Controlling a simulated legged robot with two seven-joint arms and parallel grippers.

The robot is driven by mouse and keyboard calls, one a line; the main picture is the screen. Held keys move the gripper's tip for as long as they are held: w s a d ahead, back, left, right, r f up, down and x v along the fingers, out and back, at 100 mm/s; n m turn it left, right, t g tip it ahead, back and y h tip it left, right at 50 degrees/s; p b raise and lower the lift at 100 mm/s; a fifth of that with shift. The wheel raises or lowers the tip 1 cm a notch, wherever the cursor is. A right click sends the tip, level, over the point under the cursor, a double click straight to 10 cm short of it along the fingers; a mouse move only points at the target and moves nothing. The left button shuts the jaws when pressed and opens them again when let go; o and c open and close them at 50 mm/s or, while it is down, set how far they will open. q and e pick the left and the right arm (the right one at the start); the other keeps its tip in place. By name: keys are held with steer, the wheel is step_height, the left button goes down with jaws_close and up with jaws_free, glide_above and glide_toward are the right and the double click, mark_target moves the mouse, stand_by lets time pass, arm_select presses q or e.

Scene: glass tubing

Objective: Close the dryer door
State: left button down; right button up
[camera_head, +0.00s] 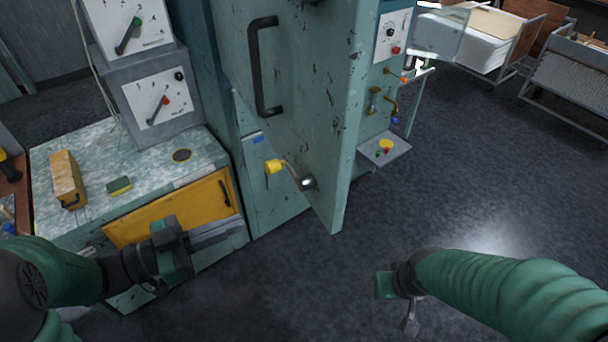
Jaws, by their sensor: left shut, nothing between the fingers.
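The dryer door (310,90) is a tall, worn teal panel in the upper middle of the head view. It stands open, swung out toward me, with its thick edge facing right. My left gripper (238,228) is shut and empty, below and left of the door's lower corner and apart from the door.
A teal bench (95,150) with a yellow drawer front (175,210) stands on the left, with a yellow box (67,180) and grey control boxes (160,95). A control panel with a small shelf (390,145) is right of the door. Carts stand at upper right. The dark floor (460,190) is open.

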arm_select(q)
steer(key=p, duration=0.2)
glide_toward(315, 190)
steer(key=p+x, duration=0.1)
steer(key=x, duration=0.1)
steer(key=p+x, duration=0.1)
steer(key=x, duration=0.1)
steer(key=p+x, duration=0.1)
steer(key=x, duration=0.1)
steer(key=shift+s+d+r, duration=0.15)
steer(key=shift+s+r, duration=0.15)
steer(key=shift+s, duration=0.05)
steer(key=shift+w+d+f, duration=0.1)
steer(key=shift+w+d, duration=0.05)
steer(key=shift+w, duration=0.1)
steer(key=shift+w+f, duration=0.2)
steer(key=shift+w, duration=0.1)
steer(key=shift+s, duration=0.1)
arm_select(e)
steer(key=r, duration=0.2)
steer(key=w+r, duration=0.1)
steer(key=r, duration=0.2)
steer(key=shift+d, duration=0.1)
